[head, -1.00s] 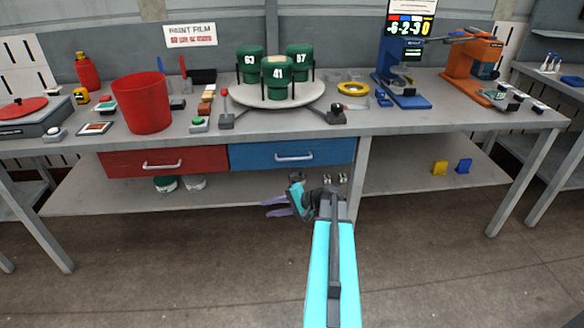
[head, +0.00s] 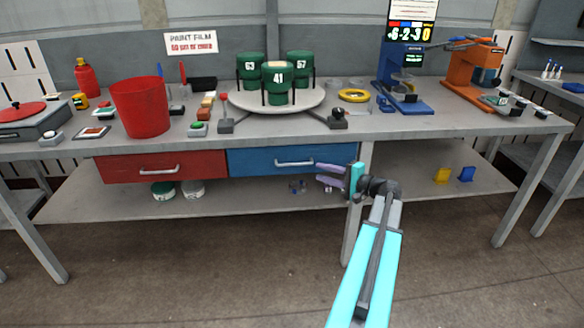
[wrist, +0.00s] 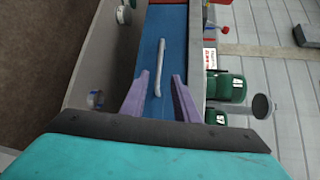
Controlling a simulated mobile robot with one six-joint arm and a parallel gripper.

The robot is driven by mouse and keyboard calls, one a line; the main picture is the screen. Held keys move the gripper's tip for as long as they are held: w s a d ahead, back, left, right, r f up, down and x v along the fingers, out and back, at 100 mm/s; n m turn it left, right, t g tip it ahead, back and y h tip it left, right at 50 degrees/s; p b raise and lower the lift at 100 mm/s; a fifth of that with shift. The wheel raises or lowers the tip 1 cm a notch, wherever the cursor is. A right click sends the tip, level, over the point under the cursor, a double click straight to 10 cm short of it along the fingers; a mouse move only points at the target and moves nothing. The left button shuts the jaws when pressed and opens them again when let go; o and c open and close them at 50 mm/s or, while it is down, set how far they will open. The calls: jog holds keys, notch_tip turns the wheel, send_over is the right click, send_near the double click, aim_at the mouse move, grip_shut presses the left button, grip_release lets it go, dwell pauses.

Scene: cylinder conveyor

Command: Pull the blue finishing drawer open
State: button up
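The blue drawer (head: 263,161) is shut under the workbench, right of a red drawer. Its silver bar handle (head: 294,162) runs level across its front. My gripper (head: 318,174) is at the drawer's right end, with its purple fingers pointing left toward the handle. In the wrist view my gripper (wrist: 158,92) has its two fingers apart with nothing between them. The blue drawer front (wrist: 168,35) fills the middle there, and the handle (wrist: 158,66) lies ahead, between the lines of the fingers. The fingers do not appear to touch it.
The red drawer (head: 160,167) is shut at the left. The workbench top (head: 270,131) holds a red bin (head: 140,106), a round stand with green cylinders (head: 278,83), and blue and orange machines. A lower shelf (head: 240,200) runs beneath. The floor in front is clear.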

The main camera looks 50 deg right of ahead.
aim_at(296, 165)
jog(key=w, duration=0.4)
jog(key=w+a+f, duration=0.1)
jog(key=w, duration=0.4)
jog(key=w+f, duration=0.1)
jog(key=w, duration=0.3)
jog(key=shift+w+a, duration=0.15)
jog(key=shift+w, duration=0.15)
grip_shut()
